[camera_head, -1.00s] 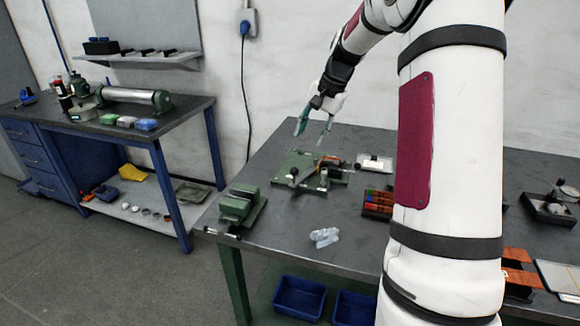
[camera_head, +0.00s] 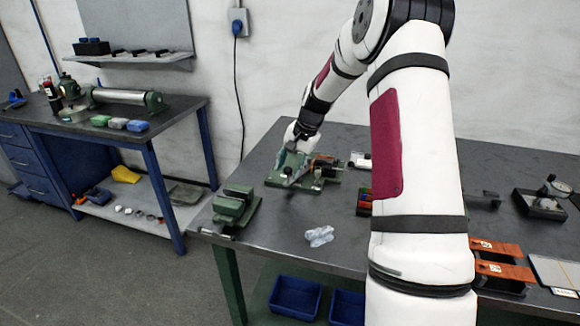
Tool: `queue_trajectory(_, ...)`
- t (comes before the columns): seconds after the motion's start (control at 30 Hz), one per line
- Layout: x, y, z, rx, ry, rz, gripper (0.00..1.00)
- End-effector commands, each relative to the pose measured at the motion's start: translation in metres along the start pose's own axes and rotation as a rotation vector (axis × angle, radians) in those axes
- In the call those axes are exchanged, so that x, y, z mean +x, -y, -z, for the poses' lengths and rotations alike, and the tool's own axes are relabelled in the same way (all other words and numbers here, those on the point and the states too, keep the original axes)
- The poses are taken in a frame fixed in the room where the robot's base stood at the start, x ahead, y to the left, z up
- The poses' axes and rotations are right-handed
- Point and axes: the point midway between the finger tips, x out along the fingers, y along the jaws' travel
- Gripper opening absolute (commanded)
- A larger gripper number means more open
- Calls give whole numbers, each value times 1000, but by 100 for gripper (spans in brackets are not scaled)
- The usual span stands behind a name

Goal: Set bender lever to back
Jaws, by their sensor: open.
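The bender, a green plate with small metal and orange parts (camera_head: 312,184), stands on the grey workbench near its back left. My gripper (camera_head: 290,168) is low over the left part of the bender, with its fingers reaching down there. It is open. The bender's lever is too small and too much covered by my gripper to make out. I cannot tell whether the fingers touch the bender.
A green vise (camera_head: 235,205) stands at the bench's left edge. A crumpled clear bag (camera_head: 319,236) lies in front of the bender. A small white box (camera_head: 360,160) sits right of it. My arm hides the bench's middle. Orange-topped parts (camera_head: 497,262) lie at right.

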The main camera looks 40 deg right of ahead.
Motion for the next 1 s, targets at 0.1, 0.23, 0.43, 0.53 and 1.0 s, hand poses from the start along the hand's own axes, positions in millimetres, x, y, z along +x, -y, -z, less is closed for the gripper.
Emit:
queue_trajectory(0.1,0,0,0,0,0,0,42)
queue_trajectory(0.23,0,0,0,0,0,0,35)
queue_trajectory(0.43,0,0,0,0,0,0,0)
queue_trajectory(0.53,0,0,0,0,0,0,0)
queue_trajectory(1.0,5,12,2,63,-24,0,0)
